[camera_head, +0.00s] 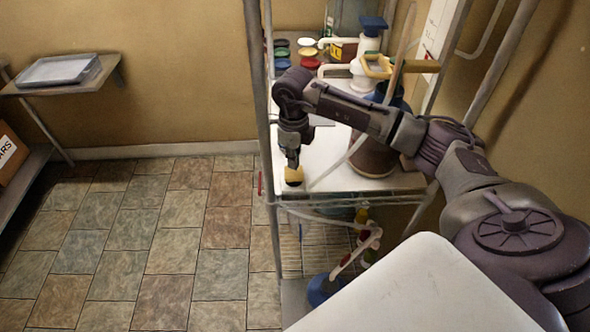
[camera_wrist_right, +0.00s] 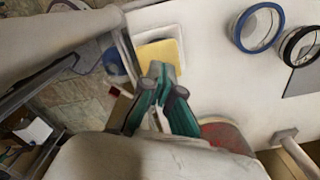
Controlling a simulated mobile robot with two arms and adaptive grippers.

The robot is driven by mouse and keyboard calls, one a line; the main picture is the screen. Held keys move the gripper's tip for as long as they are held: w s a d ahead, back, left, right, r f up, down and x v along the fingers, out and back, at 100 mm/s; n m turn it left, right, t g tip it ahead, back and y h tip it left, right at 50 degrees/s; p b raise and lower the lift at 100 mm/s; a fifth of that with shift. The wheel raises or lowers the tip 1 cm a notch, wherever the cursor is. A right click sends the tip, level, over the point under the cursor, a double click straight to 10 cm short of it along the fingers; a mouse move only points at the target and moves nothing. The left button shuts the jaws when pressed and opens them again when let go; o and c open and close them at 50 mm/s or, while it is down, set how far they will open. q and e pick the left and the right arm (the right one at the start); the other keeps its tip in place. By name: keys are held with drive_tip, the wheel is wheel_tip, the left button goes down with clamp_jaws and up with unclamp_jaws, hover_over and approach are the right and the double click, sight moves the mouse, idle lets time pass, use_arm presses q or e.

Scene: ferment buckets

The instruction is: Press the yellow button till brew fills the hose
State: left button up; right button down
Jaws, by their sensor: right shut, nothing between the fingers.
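The yellow button (camera_head: 294,176) sits at the front left corner of the white shelf top (camera_head: 335,182). In the right wrist view the yellow button (camera_wrist_right: 160,52) is a yellow square with a pale edge. My right gripper (camera_head: 293,163) points down right over it, shut and empty. In the wrist view its fingertips (camera_wrist_right: 161,70) are at the button's near edge; I cannot tell whether they touch or press it. A pale clear hose (camera_head: 335,167) slants across the shelf beside a brown vessel (camera_head: 372,157). I cannot make out any brew in it. My left gripper is out of view.
Small colored lids (camera_head: 307,51) and a white bottle with a blue top (camera_head: 373,27) stand at the back of the shelf. Metal posts frame the rack. A blue-based item (camera_head: 320,290) is on the lower level. The tiled floor (camera_head: 170,240) at left is clear.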

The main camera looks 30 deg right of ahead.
sight(294, 172)
drive_tip(key=shift+f, duration=0.2)
drive_tip(key=shift+f+b, duration=1.45)
drive_tip(key=shift+f, duration=0.15)
drive_tip(key=shift+r, duration=0.1)
drive_tip(key=shift+r+p, duration=1.05)
drive_tip(key=shift+r, duration=0.65)
drive_tip(key=shift+f, duration=0.1)
